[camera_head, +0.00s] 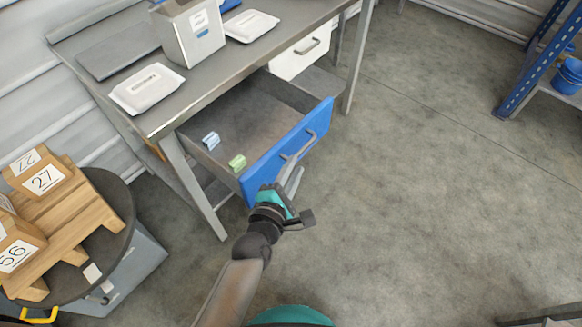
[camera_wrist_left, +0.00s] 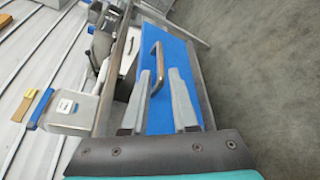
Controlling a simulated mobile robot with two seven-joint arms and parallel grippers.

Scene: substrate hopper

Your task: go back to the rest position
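The blue-fronted drawer (camera_head: 264,168) under the grey workbench (camera_head: 150,118) is pulled open. Its metal handle (camera_head: 298,146) also shows in the left wrist view (camera_wrist_left: 157,66). My left gripper (camera_head: 294,178) is just in front of the drawer front, near the handle. In the left wrist view its two fingers (camera_wrist_left: 160,88) stand apart, with the handle showing between and beyond the tips. I cannot tell whether they touch it. Nothing is held. A light blue piece (camera_head: 211,140) and a green piece (camera_head: 237,162) lie in the drawer. My right gripper is not in view.
A grey bin (camera_head: 190,30) and white trays (camera_head: 147,88) stand on the workbench. A round dark table (camera_head: 118,205) with numbered wooden blocks (camera_head: 45,178) is at left. A blue shelf frame (camera_head: 525,75) is at upper right. The floor (camera_head: 430,190) on the right is clear.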

